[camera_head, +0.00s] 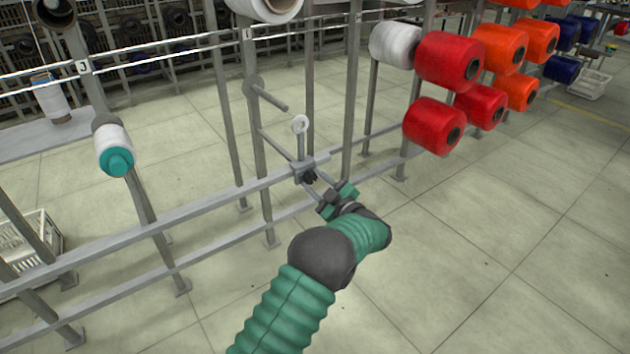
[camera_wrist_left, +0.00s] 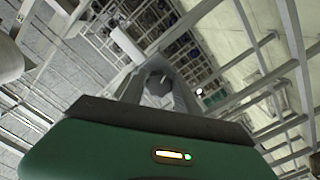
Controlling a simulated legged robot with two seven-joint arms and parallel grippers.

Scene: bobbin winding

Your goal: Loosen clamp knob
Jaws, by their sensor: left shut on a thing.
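The clamp (camera_head: 303,167) is a small grey block on the horizontal rail, with an upright rod topped by a white ring (camera_head: 300,124). Its dark clamp knob (camera_head: 309,178) sits at the front of the block, partly hidden by my fingers. My left gripper (camera_head: 316,184) reaches in from below right and is shut on the knob. In the left wrist view the fingers (camera_wrist_left: 158,90) close around a dark round end, seen small between the tips. My right gripper is in neither view.
Grey rails and posts (camera_head: 190,222) run across the front, close to my left gripper. Red bobbins (camera_head: 449,60) hang at the upper right. A white bobbin with a teal end (camera_head: 114,150) is at the left. Bare floor (camera_head: 480,240) lies open at the right.

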